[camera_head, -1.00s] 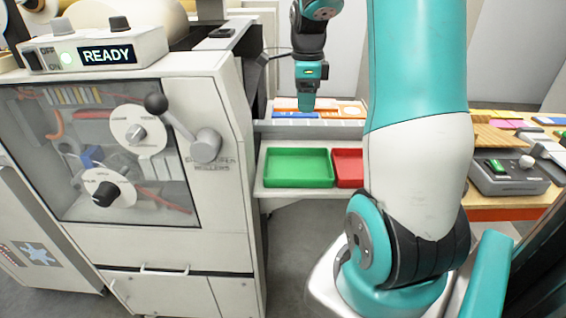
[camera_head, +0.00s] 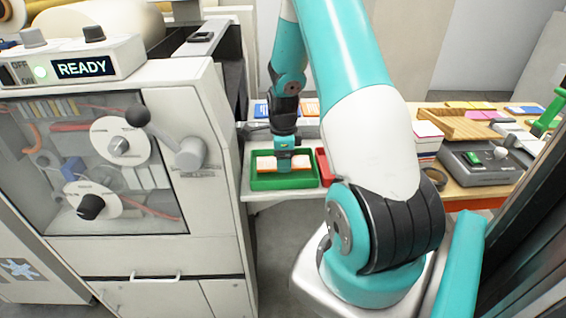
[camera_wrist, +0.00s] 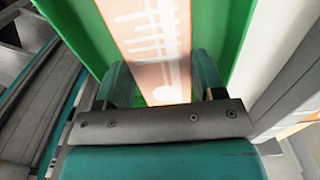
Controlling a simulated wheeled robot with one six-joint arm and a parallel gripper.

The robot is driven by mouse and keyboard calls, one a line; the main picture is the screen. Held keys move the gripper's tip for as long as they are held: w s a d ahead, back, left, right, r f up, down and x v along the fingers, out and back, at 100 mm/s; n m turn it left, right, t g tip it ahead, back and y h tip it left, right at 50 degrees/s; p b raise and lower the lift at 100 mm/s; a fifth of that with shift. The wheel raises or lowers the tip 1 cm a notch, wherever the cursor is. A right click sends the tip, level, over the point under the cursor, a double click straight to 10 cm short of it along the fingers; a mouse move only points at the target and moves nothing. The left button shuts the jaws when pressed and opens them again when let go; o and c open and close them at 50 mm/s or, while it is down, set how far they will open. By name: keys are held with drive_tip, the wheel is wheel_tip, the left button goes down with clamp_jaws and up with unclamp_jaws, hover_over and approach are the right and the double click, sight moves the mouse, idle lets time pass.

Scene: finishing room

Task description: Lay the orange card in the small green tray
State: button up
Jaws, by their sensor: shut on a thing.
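The orange card (camera_wrist: 150,40), with white markings, is between the fingers of my gripper (camera_wrist: 160,90) in the wrist view. My gripper is shut on it. In the head view the card (camera_head: 268,164) shows as a pale orange and white piece on both sides of my gripper (camera_head: 284,163). The small green tray (camera_head: 285,183) is around and below the card. The card is over or inside the tray; I cannot tell whether it touches the floor. The tray's green wall also shows in the wrist view (camera_wrist: 80,30).
A red tray (camera_head: 324,168) stands right of the green one, partly behind my arm. The laminating machine (camera_head: 205,200) with its READY sign is close on the left. A table on the right holds a grey device (camera_head: 480,165) and a wooden rack (camera_head: 455,125).

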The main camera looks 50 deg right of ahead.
drive_tip(key=shift+f, duration=1.1)
drive_tip(key=shift+f, duration=0.15)
drive_tip(key=o, duration=0.9)
wheel_tip(320, 180, up, 12)
drive_tip(key=b, duration=0.2)
